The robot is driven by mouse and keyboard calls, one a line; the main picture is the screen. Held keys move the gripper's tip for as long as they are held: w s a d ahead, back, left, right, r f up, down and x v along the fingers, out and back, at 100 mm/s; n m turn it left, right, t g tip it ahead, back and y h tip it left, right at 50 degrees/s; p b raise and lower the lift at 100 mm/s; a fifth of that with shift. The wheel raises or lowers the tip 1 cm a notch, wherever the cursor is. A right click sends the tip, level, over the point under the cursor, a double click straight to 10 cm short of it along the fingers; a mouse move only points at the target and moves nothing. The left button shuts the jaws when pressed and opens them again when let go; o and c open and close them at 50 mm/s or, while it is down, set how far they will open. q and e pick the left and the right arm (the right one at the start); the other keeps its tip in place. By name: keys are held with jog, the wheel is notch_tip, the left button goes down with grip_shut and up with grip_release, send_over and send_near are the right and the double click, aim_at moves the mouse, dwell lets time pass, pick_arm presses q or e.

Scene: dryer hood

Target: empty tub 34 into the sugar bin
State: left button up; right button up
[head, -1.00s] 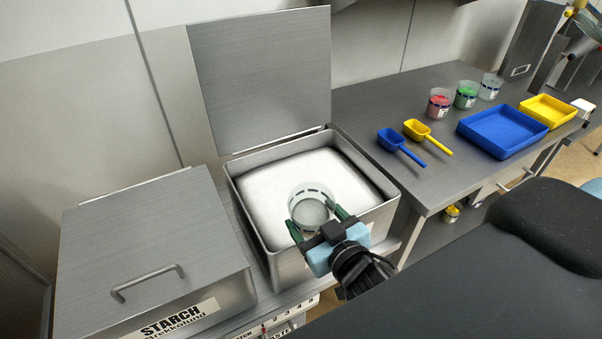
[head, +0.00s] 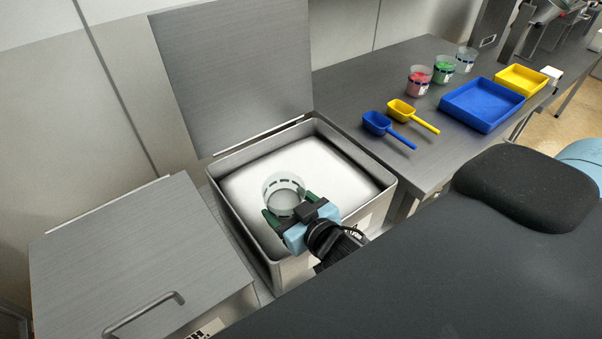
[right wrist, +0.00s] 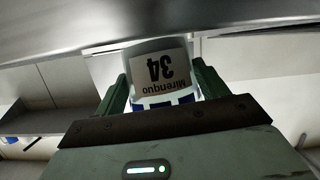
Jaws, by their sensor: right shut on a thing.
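Tub 34 (head: 284,190) is a clear cup with dark marks round it. In the right wrist view its label (right wrist: 160,78) reads "Mirenquo 34" and appears upside down. My right gripper (head: 287,208) is shut on the tub, its green fingers on either side, and holds it over the open bin. The tub's exact tilt and contents are hard to tell. The bin (head: 229,208) is steel, its lid (head: 235,75) raised, and holds white material (head: 320,165). Its own label is not readable. My left gripper is not in view.
A closed steel bin (head: 130,260) stands at left. On the right bench are a blue scoop (head: 376,123), a yellow scoop (head: 402,111), a blue tray (head: 482,104), a yellow tray (head: 524,81) and red (head: 419,82), green (head: 444,69) and clear (head: 466,59) tubs.

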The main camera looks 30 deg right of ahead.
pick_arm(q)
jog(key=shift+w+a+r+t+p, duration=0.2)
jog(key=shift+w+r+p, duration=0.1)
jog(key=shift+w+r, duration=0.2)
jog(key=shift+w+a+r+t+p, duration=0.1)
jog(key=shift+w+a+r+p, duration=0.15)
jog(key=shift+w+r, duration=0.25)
pick_arm(e)
jog(key=w+a+r+n+g+y, duration=0.2)
jog(key=w+a+y, duration=0.1)
jog(key=w, duration=0.3)
jog(key=shift+w+a+r, duration=0.3)
jog(key=shift+a, duration=0.15)
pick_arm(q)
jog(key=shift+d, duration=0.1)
pick_arm(e)
jog(key=shift+f+g+y, duration=0.1)
jog(key=shift+g+y, duration=0.2)
